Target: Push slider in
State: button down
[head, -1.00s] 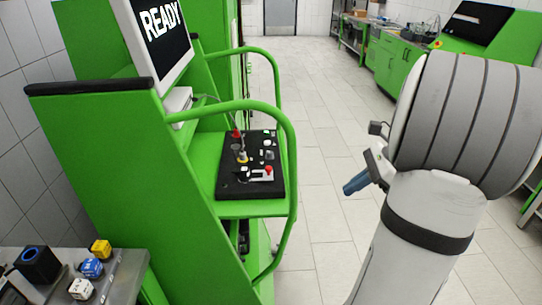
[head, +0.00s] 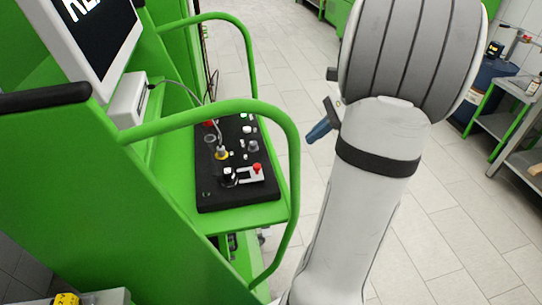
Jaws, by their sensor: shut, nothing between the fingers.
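The black control panel (head: 205,190) lies on the green shelf of the testbench. It carries a light grey plate with a red knob (head: 257,168), a black knob with a white top (head: 229,176), a lever in a yellow ring (head: 221,153) and several small white parts. Which of these is the slider is too small to tell. My gripper (head: 312,136), with blue fingers, is shut and empty. In the picture it is to the right of the panel and apart from it, outside the green rail.
A curved green rail (head: 285,125) runs around the shelf between my gripper and the panel. A monitor (head: 95,35) stands above at the left. A cable hangs over the panel. Bare tiled floor (head: 440,215) lies to the right, with a blue barrel (head: 487,90) and metal tables beyond.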

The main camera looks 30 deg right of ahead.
send_near(259, 172)
jog(key=f, duration=0.3)
jog(key=shift+d+p, duration=0.3)
jog(key=shift+d, duration=0.05)
jog(key=a, duration=0.1)
jog(key=w+a, duration=0.1)
jog(key=a, duration=0.1)
jog(key=shift+w+f+p, duration=0.2)
jog(key=shift+w+p, duration=0.05)
jog(key=shift+p, duration=0.1)
jog(key=shift+w+a+f, duration=0.1)
jog(key=shift+w+a, duration=0.1)
jog(key=shift+a, duration=0.15)
